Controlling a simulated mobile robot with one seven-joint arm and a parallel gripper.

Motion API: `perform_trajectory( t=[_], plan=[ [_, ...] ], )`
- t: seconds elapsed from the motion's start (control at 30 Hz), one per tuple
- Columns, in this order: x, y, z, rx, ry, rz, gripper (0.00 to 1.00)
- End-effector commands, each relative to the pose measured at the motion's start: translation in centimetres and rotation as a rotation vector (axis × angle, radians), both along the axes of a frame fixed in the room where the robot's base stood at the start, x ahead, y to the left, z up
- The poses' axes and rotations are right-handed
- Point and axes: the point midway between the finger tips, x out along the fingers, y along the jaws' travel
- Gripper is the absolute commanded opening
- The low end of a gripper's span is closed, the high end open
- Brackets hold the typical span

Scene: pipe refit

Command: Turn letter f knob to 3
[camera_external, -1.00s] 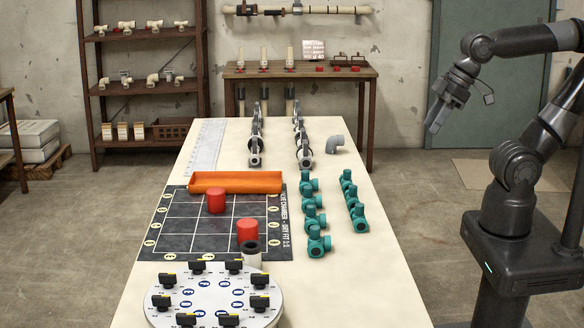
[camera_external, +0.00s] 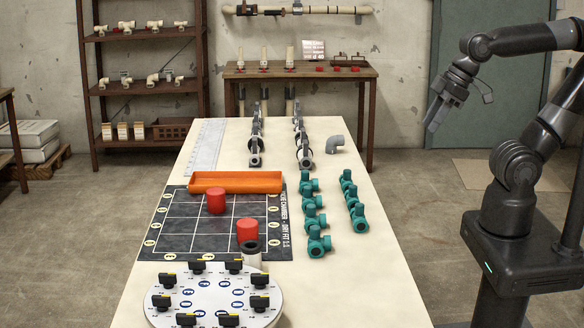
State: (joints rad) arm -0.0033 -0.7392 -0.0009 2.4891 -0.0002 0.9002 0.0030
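A round pale dial plate (camera_external: 213,296) lies at the near end of the long table. Several black knobs (camera_external: 260,303) with yellow marks stand around its rim, each beside a blue letter disc. The letters and the small numbers are too small to read surely, so I cannot tell which knob is letter f or where it points. My gripper (camera_external: 434,117) hangs in the air to the right of the table, high and well away from the dial plate, pointing down and left. It touches nothing. Its fingers are too small and dark to tell their opening.
A grey and white pipe piece (camera_external: 251,257) stands just behind the dial plate. Red cylinders (camera_external: 216,201) stand on a dark grid mat (camera_external: 182,240) before an orange tray (camera_external: 236,182). Teal valves (camera_external: 318,241) stand to the right. The table's near right part is clear.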

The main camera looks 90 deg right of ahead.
Motion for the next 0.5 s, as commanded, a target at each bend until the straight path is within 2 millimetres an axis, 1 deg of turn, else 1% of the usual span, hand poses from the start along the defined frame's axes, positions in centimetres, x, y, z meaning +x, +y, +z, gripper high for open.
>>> perform_trajectory(
  t=[0.07, 0.17, 0.27, 0.3, 0.37, 0.5],
  plan=[
    [1.1, 0.2, 0.6, 0.004, 0.005, 0.002, 0.33],
    [3.5, 0.5, 1.9, 0.012, 0.013, 0.003, 0.33],
    [6.8, 1.1, 3.3, 0.023, 0.022, 0.002, 0.33],
    [8.1, 1.3, 3.8, 0.026, 0.025, 0.002, 0.33],
    [10.2, 1.8, 4.4, 0.033, 0.031, 0.001, 0.33],
    [15.2, 3.0, 5.4, 0.041, 0.043, -0.002, 0.33]
  ],
)
